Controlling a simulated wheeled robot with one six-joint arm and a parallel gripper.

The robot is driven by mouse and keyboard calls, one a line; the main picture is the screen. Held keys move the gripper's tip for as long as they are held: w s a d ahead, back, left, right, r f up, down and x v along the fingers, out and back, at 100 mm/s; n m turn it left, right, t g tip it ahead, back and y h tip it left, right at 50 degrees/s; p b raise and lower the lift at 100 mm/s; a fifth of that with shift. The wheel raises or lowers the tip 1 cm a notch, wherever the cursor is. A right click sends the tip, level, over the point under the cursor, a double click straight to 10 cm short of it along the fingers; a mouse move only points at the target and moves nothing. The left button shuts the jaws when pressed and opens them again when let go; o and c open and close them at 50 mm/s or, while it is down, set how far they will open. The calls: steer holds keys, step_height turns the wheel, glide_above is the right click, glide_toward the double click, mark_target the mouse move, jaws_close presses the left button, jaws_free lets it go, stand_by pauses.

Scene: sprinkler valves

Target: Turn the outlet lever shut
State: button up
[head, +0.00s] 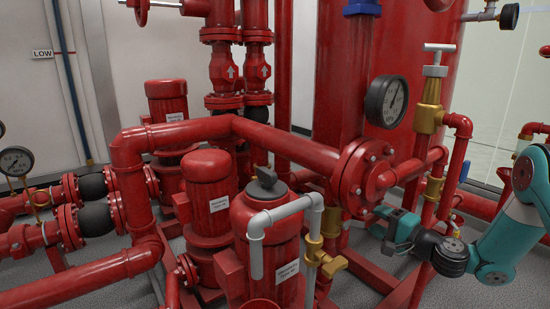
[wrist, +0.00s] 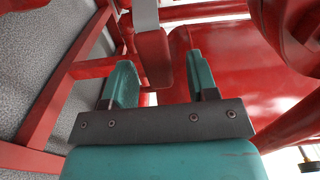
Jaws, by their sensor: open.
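My gripper (head: 378,222) is low at the right in the head view, beside the thick red column and below the large flange. In the wrist view my gripper (wrist: 158,72) is open, with its two teal fingers apart. A flat grey bar with a red end (wrist: 156,62), which looks like the lever, shows between the fingers. I cannot tell whether either finger touches it. In the head view this lever is not clearly visible near the gripper.
A brass valve with a grey T-handle (head: 438,50) stands above my arm. A brass valve (head: 330,262) sits on the grey pipe left of my gripper. The large flange (head: 362,178) and a pressure gauge (head: 387,101) are close above. Red frame beams (wrist: 65,90) run along the left in the wrist view.

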steer(key=shift+s+d+f+b, duration=0.25)
steer(key=shift+s+d+b, duration=0.25)
steer(key=shift+b, duration=1.25)
steer(key=b+v, duration=0.3)
steer(key=b, duration=0.1)
steer(key=shift+a, duration=0.1)
steer(key=shift+s+d+r+b, duration=0.2)
steer(key=shift+s+d+b, duration=0.1)
steer(key=shift+s+b, duration=0.3)
steer(key=shift+w, duration=0.1)
